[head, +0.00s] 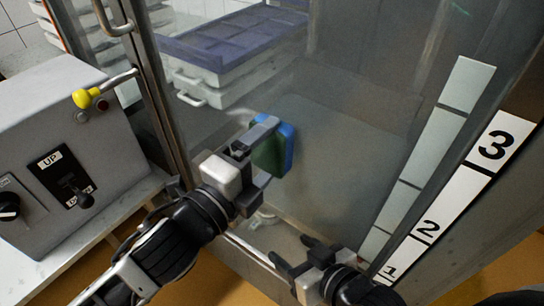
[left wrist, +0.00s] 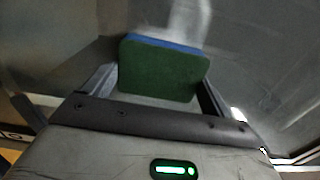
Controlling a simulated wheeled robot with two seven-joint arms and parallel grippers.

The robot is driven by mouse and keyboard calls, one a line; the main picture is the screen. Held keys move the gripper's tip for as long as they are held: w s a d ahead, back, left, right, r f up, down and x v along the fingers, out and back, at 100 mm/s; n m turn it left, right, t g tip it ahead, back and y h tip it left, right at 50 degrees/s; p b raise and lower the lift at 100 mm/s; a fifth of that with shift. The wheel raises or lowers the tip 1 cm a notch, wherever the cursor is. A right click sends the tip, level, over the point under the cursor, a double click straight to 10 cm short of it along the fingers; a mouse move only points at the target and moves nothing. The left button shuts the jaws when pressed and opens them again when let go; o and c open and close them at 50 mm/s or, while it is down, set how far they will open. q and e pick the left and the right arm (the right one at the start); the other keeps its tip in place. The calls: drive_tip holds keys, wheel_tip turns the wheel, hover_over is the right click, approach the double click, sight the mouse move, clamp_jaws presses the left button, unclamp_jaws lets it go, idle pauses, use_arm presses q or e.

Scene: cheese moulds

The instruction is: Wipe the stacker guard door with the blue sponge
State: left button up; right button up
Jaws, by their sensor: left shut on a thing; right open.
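The blue sponge (head: 288,148) has a green scouring side and is held upright against or very near the stacker guard door (head: 350,130), a clear panel with a hazy surface. I cannot tell whether it touches. My left gripper (head: 268,154) is shut on the sponge. In the left wrist view the sponge's green face (left wrist: 163,72) fills the space between the fingers, with a blue edge on top. My right gripper (head: 292,258) is open and empty, low in front of the door's bottom edge.
Behind the door are stacked trays with a blue top (head: 232,38). A numbered strip (head: 455,190) runs along the right post. A metal handle (head: 112,20) is at upper left.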

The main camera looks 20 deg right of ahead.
use_arm(q)
drive_tip(key=shift+w+a, duration=1.35)
drive_tip(key=shift+w, duration=0.5)
drive_tip(key=shift+w+a, duration=1.4)
drive_tip(key=shift+w, duration=0.5)
drive_tip(key=shift+w+a, duration=1.35)
drive_tip(key=shift+w, duration=0.5)
drive_tip(key=v, duration=0.6)
drive_tip(key=shift+s, duration=0.1)
drive_tip(key=v, duration=0.3)
